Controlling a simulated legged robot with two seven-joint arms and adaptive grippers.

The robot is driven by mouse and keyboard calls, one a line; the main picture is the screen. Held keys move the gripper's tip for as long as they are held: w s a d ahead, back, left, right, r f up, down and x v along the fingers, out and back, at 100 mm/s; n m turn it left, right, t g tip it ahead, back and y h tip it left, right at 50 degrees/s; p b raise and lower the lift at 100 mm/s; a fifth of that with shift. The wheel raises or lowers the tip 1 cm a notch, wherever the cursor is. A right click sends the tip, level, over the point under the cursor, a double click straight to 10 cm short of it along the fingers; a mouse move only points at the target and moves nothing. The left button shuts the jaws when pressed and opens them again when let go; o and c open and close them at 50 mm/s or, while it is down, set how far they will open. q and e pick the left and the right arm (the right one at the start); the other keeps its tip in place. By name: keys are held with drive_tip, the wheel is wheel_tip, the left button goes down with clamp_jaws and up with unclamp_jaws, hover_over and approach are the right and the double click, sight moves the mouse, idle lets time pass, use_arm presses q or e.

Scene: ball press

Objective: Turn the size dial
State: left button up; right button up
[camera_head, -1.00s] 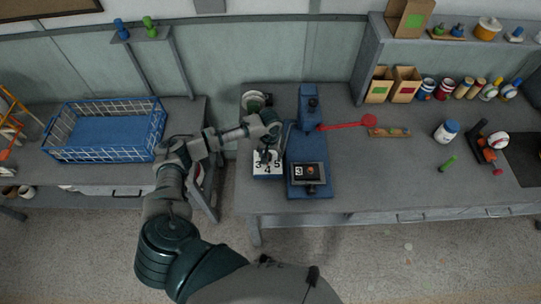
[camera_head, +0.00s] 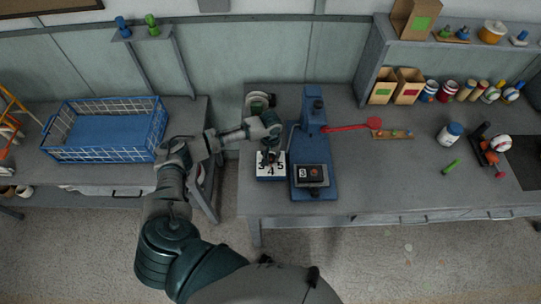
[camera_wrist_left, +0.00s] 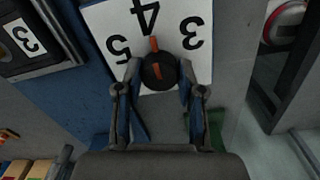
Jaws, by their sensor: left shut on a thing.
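The size dial is a dark round knob (camera_wrist_left: 158,71) with an orange-red pointer, on a white plate (camera_wrist_left: 200,64) marked 3, 4 and 5. In the left wrist view the pointer is directed at the 4. The plate also shows in the head view (camera_head: 271,172), at the left side of the blue press (camera_head: 317,187). My left gripper (camera_head: 269,157) is above the plate, and its fingers (camera_wrist_left: 158,80) are shut on the knob from both sides. In the head view the gripper hides most of the knob. My right gripper is not in view.
A black block marked 3 (camera_head: 311,174) sits on the press base. The red lever (camera_head: 350,127) reaches right from the press. A blue wire basket (camera_head: 107,129) stands on the left table.

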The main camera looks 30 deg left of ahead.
use_arm(q)
drive_tip(key=shift+s, duration=0.1)
drive_tip(key=shift+d+r+p, duration=0.1)
drive_tip(key=shift+p, duration=0.45)
drive_tip(key=m+p, duration=0.3)
drive_tip(key=p, duration=0.2)
drive_tip(key=shift+r+m, duration=0.1)
drive_tip(key=shift+m, duration=0.3)
drive_tip(key=m+p, duration=0.2)
drive_tip(key=m, duration=0.1)
drive_tip(key=shift+m, duration=0.3)
drive_tip(key=m+p, duration=0.2)
drive_tip(key=m, duration=0.2)
drive_tip(key=shift+a, duration=0.2)
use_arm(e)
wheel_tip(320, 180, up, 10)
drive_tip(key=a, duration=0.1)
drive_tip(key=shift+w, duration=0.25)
use_arm(q)
drive_tip(key=shift+m, duration=0.3)
